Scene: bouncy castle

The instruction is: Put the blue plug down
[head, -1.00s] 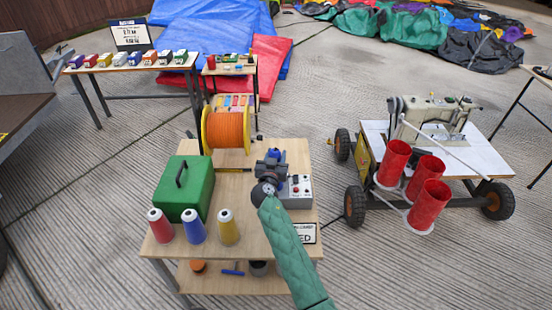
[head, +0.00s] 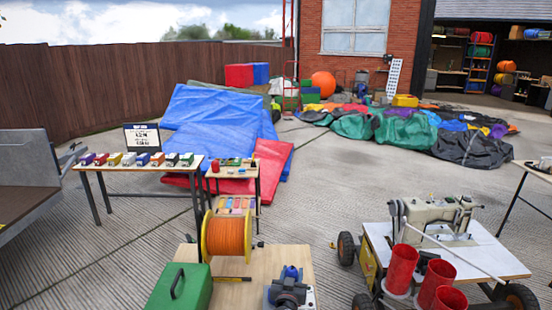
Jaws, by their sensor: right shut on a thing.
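The blue plug (head: 291,272) shows as a small blue piece at the far end of my right gripper (head: 289,281), low in the head view. My right gripper is dark grey, shut on the plug, over the right part of the wooden workbench (head: 264,262). The gripper hides the plug's lower part, and I cannot tell whether the plug touches anything beneath it. The picture's bottom edge cuts off the rest of my right arm. My left gripper is not in view.
An orange cable reel (head: 228,237) and a green case (head: 180,288) stand left of my right gripper. A cart with a sewing machine (head: 436,220) and red cups (head: 402,268) is at right.

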